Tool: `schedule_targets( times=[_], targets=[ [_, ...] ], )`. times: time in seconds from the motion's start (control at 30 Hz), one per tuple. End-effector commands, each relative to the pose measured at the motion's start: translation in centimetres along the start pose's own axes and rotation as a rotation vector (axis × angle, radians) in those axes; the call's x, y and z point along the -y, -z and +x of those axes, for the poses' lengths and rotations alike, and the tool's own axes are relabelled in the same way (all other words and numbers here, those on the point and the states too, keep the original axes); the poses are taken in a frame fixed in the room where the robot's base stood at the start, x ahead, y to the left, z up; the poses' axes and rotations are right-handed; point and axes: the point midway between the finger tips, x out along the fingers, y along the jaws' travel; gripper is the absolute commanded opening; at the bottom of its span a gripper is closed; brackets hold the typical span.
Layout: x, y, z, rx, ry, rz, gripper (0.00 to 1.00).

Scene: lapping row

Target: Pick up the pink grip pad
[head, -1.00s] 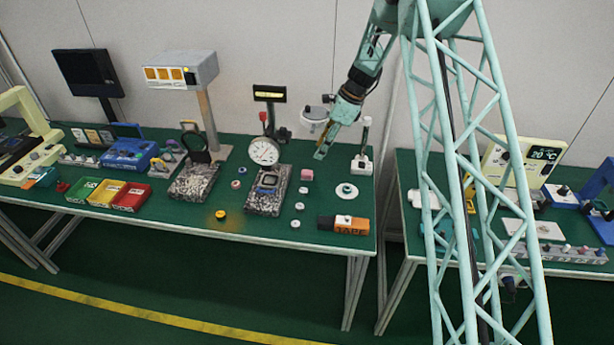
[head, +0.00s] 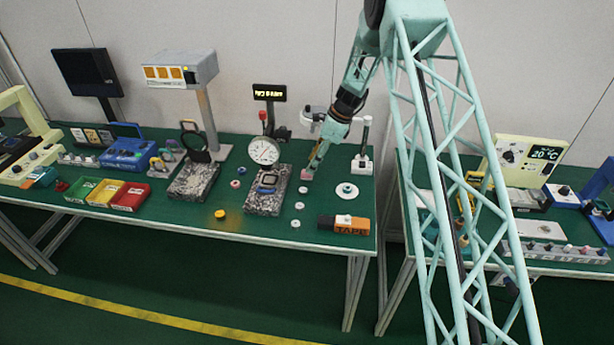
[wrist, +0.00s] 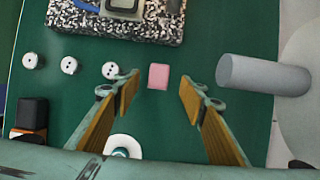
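The pink grip pad (wrist: 159,76) is a small pink block on the green bench top. In the wrist view it lies midway between my two fingertips and slightly beyond them. My gripper (wrist: 160,92) is open and empty, with one finger on each side of the pad's line. In the head view my gripper (head: 310,169) points down at the pad (head: 306,176), partly overlapping it. The exact height of the fingertips above the bench cannot be told.
A speckled granite block (head: 267,190) lies to the left. Several small white pucks (wrist: 69,65) sit in a row nearby. A grey post (wrist: 262,75) stands close to one finger. A white disc (head: 347,191) and an orange tape box (head: 343,225) lie to the right and front.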

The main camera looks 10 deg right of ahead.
Motion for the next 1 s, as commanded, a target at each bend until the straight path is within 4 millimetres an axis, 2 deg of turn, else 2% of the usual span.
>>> schedule_targets(
  times=[0.37,0.73,1.0],
  targets=[
    [-0.1,0.0,0.5,0.000,-0.001,0.000,0.39],
    [-0.2,0.2,4.1,-0.001,-0.001,0.000,0.39],
    [-0.2,0.1,5.1,0.000,0.000,0.000,0.39]
  ],
)
